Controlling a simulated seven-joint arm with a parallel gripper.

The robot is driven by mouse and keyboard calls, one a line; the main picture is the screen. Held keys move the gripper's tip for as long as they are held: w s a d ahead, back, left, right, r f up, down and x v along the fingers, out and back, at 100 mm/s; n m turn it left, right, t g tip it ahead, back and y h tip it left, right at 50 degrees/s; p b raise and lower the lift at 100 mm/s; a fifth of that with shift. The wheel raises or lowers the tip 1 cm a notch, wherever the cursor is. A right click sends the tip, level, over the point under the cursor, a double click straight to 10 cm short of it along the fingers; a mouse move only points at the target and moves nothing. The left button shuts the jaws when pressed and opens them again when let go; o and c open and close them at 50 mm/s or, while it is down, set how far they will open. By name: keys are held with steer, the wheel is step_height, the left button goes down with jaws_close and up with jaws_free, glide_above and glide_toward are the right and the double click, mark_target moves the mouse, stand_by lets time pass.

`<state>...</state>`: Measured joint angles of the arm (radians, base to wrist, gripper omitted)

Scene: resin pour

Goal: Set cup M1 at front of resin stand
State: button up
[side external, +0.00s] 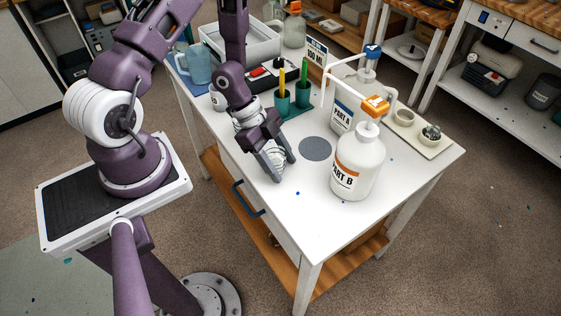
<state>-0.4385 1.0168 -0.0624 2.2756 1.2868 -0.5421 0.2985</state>
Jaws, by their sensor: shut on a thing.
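My gripper (281,168) points down over the white table, just left of a grey round spot (315,148). Its fingers are shut on a small clear cup (274,159), which is partly hidden behind them. No M1 label can be read on it. I cannot tell whether the cup touches the table. The white Part B bottle (357,165) with an orange pump top stands right of the grey spot. The Part A container (342,116) stands behind it. Nothing I see is clearly labelled as the resin stand.
A green holder (284,105) with upright sticks stands behind my gripper. A blue pitcher (197,67), a grey bin (240,45) and a 100 ML sign (316,52) are at the back. A tray (436,148) with small bowls lies at the right. The table's front is mostly clear.

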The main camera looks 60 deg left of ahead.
steer(key=shift+f, duration=0.15)
steer(key=o, duration=1.3)
